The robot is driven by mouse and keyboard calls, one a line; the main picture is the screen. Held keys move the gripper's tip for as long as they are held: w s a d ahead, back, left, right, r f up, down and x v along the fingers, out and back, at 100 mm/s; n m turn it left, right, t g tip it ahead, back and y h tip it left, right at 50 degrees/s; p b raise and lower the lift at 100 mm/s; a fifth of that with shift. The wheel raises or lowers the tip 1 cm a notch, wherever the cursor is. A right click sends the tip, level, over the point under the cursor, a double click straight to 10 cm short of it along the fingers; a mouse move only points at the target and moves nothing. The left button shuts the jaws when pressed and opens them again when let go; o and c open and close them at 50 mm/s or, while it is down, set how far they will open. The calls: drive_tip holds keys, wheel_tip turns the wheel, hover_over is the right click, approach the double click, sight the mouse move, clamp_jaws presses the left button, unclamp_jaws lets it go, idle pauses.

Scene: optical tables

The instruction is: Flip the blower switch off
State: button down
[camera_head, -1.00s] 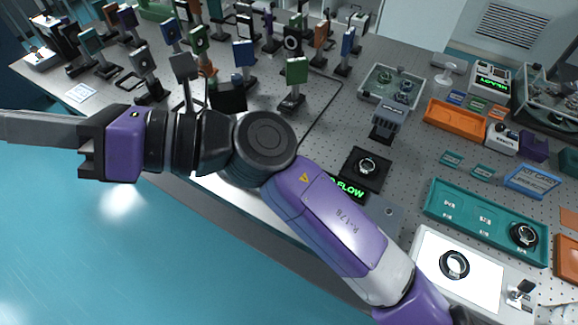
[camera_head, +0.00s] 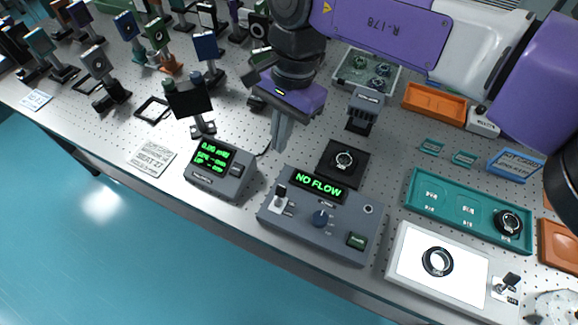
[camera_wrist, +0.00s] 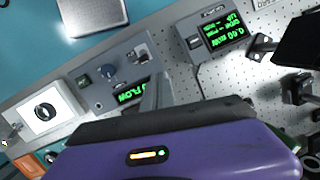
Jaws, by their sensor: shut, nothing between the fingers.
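A grey control box (camera_head: 335,222) with a green "NO FLOW" display (camera_head: 319,184) sits at the table's front edge. A toggle switch (camera_head: 281,197) on a white plate is at its left end; its small lettering is unreadable. The box also shows in the wrist view (camera_wrist: 98,92), with the switch (camera_wrist: 141,54) beyond the fingers. The box has a blue knob (camera_head: 320,218) and a green button (camera_head: 356,240). My gripper (camera_head: 279,146) is shut and empty, pointing down, above and behind the box's left end, apart from the switch. In the wrist view its fingers (camera_wrist: 154,92) partly cover the display.
A meter with green readouts (camera_head: 219,168) stands left of the box, and a black screen on a post (camera_head: 188,98) behind it. A black square mount (camera_head: 343,164) lies behind the box. A white panel (camera_head: 412,262) with another toggle (camera_head: 507,283) is at right. Space before the table is open.

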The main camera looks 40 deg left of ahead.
sight(281, 191)
drive_tip(key=shift+w+d+n+h, duration=0.25)
drive_tip(key=shift+d+n, duration=0.3)
drive_tip(key=shift+n, duration=0.05)
drive_tip(key=shift+w+d+n+h, duration=0.2)
drive_tip(key=shift+d+n+h, duration=0.05)
drive_tip(key=shift+d+n, duration=0.35)
drive_tip(key=p+x, duration=0.2)
drive_tip(key=x, duration=0.6)
drive_tip(key=shift+a+f, duration=0.1)
drive_tip(key=shift+f, duration=0.1)
drive_tip(key=shift+x, duration=0.8)
drive_tip(key=shift+t, duration=0.4)
